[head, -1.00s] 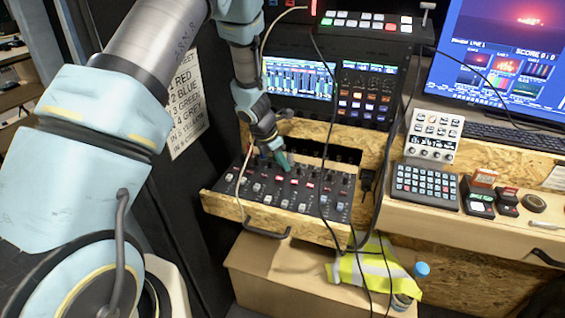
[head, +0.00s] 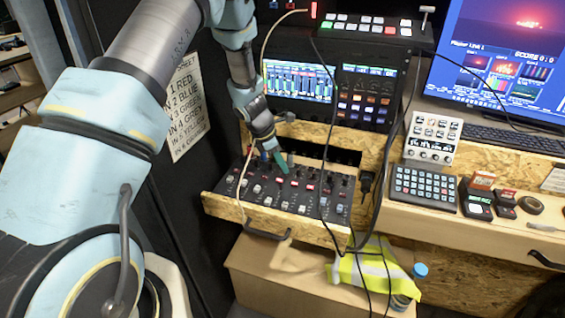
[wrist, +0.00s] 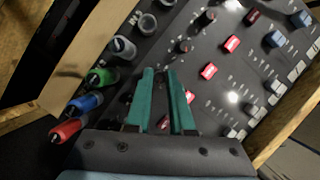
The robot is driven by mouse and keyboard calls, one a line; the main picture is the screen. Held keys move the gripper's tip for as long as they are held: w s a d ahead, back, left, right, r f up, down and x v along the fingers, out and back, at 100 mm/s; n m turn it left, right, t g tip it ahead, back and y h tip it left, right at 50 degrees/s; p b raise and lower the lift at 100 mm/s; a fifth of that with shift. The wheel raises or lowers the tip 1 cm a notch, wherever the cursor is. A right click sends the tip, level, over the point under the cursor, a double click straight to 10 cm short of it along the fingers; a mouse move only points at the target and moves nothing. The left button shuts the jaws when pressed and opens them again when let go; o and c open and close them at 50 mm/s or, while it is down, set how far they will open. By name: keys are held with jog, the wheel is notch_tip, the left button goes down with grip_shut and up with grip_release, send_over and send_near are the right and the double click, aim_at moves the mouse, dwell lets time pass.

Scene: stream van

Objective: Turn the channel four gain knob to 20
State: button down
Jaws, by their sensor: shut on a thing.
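The mixer (head: 262,203) is a black panel with rows of knobs and red and pale caps, set in a wooden drawer. My gripper (head: 284,172) reaches down onto its back part. In the wrist view, the teal fingers of my gripper (wrist: 161,72) are closed around a small knob, mostly hidden between the tips. It lies in line with a grey plug (wrist: 122,47), beyond the red plug (wrist: 66,130), blue plug (wrist: 86,103) and green plug (wrist: 103,77). The knob's pointer and scale cannot be read.
Cables (head: 327,150) hang across the mixer. Screens (head: 298,80) stand behind it. A keypad (head: 424,186) sits on the right-hand counter. A drawer handle (head: 268,234) juts out in front.

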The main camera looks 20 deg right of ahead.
jog(key=m, duration=0.2)
jog(key=m+g, duration=0.1)
jog(key=shift+w+m+g, duration=0.15)
jog(key=shift+m+g, duration=0.15)
jog(key=shift+m, duration=0.1)
jog(key=m+g+y+b, duration=0.1)
jog(key=m, duration=0.2)
jog(key=shift+d+f+m, duration=0.1)
jog(key=shift+d+m, duration=0.05)
jog(key=shift+m, duration=0.15)
jog(key=m+g+y+b, duration=0.1)
jog(key=m, duration=0.2)
jog(key=shift+w+d+m, duration=0.1)
jog(key=shift+m, duration=0.2)
jog(key=shift+m+y+b, duration=0.65)
jog(key=shift+m+y, duration=0.15)
jog(key=shift+m, duration=0.8)
jog(key=c, duration=0.8)
grip_release()
jog(key=shift+r, duration=0.2)
